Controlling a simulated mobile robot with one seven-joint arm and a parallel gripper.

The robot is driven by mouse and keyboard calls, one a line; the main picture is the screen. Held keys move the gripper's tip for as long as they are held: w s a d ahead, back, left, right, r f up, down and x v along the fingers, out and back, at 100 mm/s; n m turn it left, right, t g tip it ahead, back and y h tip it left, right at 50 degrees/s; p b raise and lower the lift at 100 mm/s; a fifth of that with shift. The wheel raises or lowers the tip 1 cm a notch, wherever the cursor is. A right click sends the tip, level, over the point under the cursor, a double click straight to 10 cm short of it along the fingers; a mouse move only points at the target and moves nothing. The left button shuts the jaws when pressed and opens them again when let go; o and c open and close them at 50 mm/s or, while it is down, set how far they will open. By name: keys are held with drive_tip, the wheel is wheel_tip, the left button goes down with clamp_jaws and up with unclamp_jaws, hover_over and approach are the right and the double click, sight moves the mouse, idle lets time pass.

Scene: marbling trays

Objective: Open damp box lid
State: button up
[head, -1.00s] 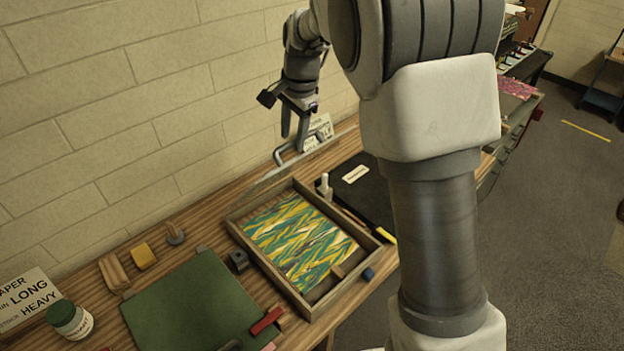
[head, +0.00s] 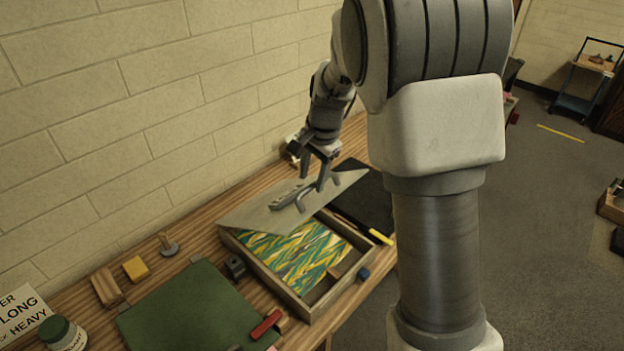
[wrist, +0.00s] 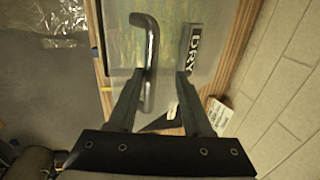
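The damp box (head: 290,298) is a shallow wooden box with green, yellow and white marbled paper inside. Its grey lid (head: 252,215) is tilted up and covers the far part of the box; the near part is uncovered. The lid bears a bent metal handle (head: 302,205) and a grey strip, which reads DRY in the wrist view. My gripper (head: 313,178) is over the lid at the handle. In the wrist view my gripper (wrist: 160,78) is open, with the handle (wrist: 151,60) beside the left finger, between the spread fingers; contact is unclear.
A brick wall (head: 130,130) stands behind the bench. A green mat (head: 185,310), a yellow block (head: 136,269), a red-handled tool (head: 266,325) and a jar (head: 62,335) lie left of the box. A black mat (head: 365,195) is to its right.

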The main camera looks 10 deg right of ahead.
idle(0.3)
drive_tip(key=w+a+r+p, duration=0.1)
drive_tip(key=w+a+r, duration=0.1)
drive_tip(key=r, duration=0.7)
drive_tip(key=w+a+r+p, duration=0.1)
drive_tip(key=w+r, duration=0.3)
drive_tip(key=r, duration=0.5)
drive_tip(key=shift+w+a+r, duration=0.15)
drive_tip(key=shift+w+a, duration=0.05)
drive_tip(key=shift+a, duration=0.65)
idle(0.5)
idle(0.3)
